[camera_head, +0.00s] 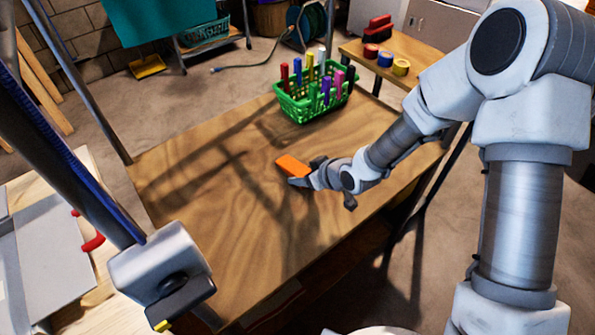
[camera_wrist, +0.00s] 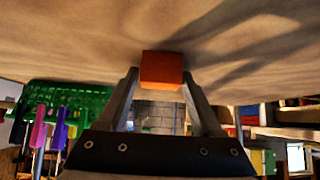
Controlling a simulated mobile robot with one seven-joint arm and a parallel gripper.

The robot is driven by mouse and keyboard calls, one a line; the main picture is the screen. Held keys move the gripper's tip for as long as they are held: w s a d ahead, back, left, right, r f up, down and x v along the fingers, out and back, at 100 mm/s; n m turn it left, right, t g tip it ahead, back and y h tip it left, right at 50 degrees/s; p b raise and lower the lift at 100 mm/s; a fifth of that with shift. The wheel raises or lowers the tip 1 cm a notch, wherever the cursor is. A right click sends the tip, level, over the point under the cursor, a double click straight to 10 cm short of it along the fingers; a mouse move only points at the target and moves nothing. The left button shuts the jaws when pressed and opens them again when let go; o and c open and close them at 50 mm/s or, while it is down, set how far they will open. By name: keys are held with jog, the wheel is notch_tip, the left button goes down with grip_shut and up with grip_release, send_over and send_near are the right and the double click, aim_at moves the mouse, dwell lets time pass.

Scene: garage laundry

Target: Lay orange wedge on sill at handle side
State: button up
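The orange wedge (camera_head: 292,166) is at the tip of my gripper (camera_head: 302,177), over the middle of the wooden table. In the wrist view the orange wedge (camera_wrist: 162,68) sits between the two fingertips of my gripper (camera_wrist: 161,82), which close on its sides. I cannot tell whether its underside touches the tabletop. At the left of the head view is a pale wood frame with a grey panel (camera_head: 50,250) and a red handle (camera_head: 92,240). I cannot make out which part is the sill; the frame is partly cut off.
A green basket (camera_head: 315,98) with several coloured upright items stands at the table's far edge. A side bench (camera_head: 405,50) behind holds tape rolls and a red brush. The wooden tabletop (camera_head: 225,215) left of my gripper is bare. A dark post crosses the left side.

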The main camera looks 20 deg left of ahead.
grip_shut()
